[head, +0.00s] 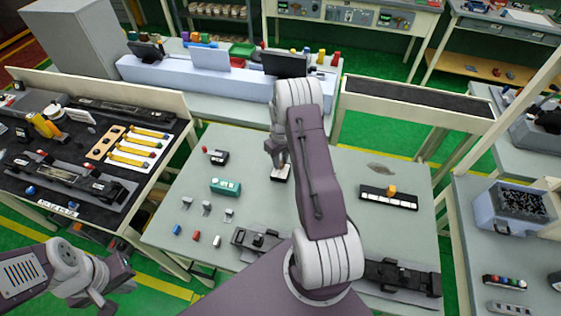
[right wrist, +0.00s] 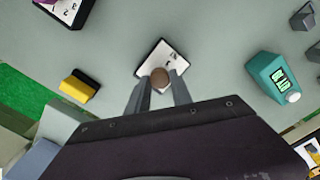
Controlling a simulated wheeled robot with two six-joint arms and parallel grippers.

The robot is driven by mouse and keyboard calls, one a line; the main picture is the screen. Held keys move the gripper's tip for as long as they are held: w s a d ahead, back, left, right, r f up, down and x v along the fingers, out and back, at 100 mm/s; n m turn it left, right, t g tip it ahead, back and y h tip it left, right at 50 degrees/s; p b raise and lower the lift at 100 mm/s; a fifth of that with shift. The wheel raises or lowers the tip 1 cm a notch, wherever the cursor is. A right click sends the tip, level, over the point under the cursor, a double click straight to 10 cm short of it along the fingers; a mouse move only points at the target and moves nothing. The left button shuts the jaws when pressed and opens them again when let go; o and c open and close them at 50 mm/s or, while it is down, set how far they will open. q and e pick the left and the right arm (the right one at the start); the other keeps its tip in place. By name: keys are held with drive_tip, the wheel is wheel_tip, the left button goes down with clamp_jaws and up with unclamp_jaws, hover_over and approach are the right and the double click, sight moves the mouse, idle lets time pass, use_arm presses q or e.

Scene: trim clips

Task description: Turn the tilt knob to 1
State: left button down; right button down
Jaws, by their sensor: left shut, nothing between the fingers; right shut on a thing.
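A round brown knob (right wrist: 159,77) sits on a small white dial plate with dark edges (right wrist: 151,56), and my right gripper (right wrist: 160,88) is shut on it from both sides. The plate's marks are too small to read, so I cannot tell the knob's setting. In the head view the white plate (head: 282,173) shows on the grey-green table below my right gripper (head: 277,163); the knob is hidden there. My left gripper (head: 100,299) is shut and empty at the bottom left, away from the knob.
A teal device (head: 225,187) and a dark box with a red button (head: 216,156) stand left of the plate. Small clips and coloured blocks (head: 196,236) lie front left. Table around the plate is clear.

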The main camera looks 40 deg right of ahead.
sight(281, 163)
idle(0.4)
drive_tip(key=c, duration=1.1)
unclamp_jaws()
drive_tip(key=shift+s, duration=0.1)
drive_tip(key=shift+c, duration=0.2)
wheel_tip(281, 163, up, 9)
drive_tip(key=b, duration=0.2)
